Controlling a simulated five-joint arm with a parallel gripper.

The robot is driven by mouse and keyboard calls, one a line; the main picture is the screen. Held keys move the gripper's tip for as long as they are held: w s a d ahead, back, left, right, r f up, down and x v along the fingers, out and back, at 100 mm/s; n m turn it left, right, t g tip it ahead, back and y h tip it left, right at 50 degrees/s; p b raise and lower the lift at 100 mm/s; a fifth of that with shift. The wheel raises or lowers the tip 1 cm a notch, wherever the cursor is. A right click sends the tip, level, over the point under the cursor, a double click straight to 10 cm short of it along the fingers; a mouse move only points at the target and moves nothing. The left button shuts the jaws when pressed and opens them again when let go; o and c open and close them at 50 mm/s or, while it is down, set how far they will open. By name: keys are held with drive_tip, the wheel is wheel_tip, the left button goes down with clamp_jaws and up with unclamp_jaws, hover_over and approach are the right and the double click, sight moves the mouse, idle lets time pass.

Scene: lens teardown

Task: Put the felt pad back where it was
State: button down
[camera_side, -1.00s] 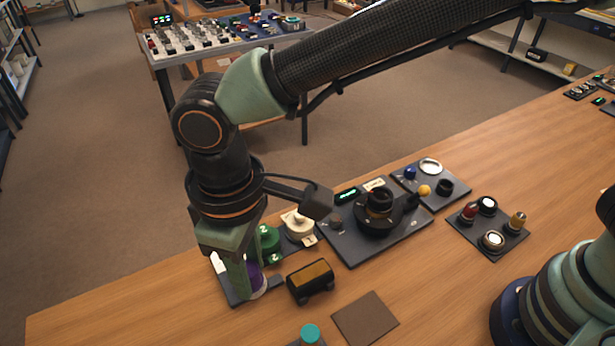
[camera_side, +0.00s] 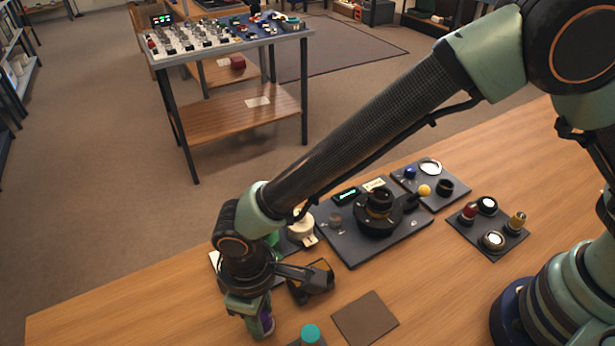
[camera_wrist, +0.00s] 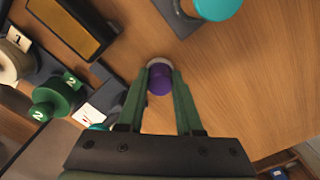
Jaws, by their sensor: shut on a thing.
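My gripper (camera_side: 256,316) is shut on a purple-topped round piece (camera_side: 265,325) with a pale rim at its base. In the wrist view the fingers (camera_wrist: 160,90) close on both sides of this purple piece (camera_wrist: 160,82), with bare wood around it. It is off the dark board, near the table's front edge; I cannot tell whether it touches the table. No part is marked as the felt pad; a flat brown square (camera_side: 365,318) lies on the table to the right.
A green numbered piece (camera_wrist: 55,98) and a white one (camera_side: 301,228) stand on the dark board. A dark box with an amber top (camera_side: 312,281) stands close to my gripper. A teal-topped thing (camera_side: 310,333) is at the front. The lens fixture (camera_side: 378,215) stands farther back.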

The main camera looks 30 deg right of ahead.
drive_tip(key=c, duration=0.6)
unclamp_jaws()
drive_tip(key=shift+f, duration=0.1)
wheel_tip(320, 180, up, 12)
drive_tip(key=w+d+r+m, duration=0.2)
drive_tip(key=w+d+r, duration=0.3)
drive_tip(key=d, duration=0.2)
drive_tip(key=w+d+r+m+t+y, duration=0.15)
drive_tip(key=d+r, duration=0.35)
drive_tip(key=d, duration=0.7)
drive_tip(key=s+d+m+t, duration=0.1)
drive_tip(key=d, duration=0.5)
drive_tip(key=s+d+r+m+t+h, duration=0.1)
drive_tip(key=d+m, duration=0.1)
drive_tip(key=d, duration=0.4)
drive_tip(key=s+d+r+m+t, duration=0.1)
drive_tip(key=s+d+m+t, duration=0.1)
drive_tip(key=d, duration=0.5)
drive_tip(key=shift+m+h, duration=0.25)
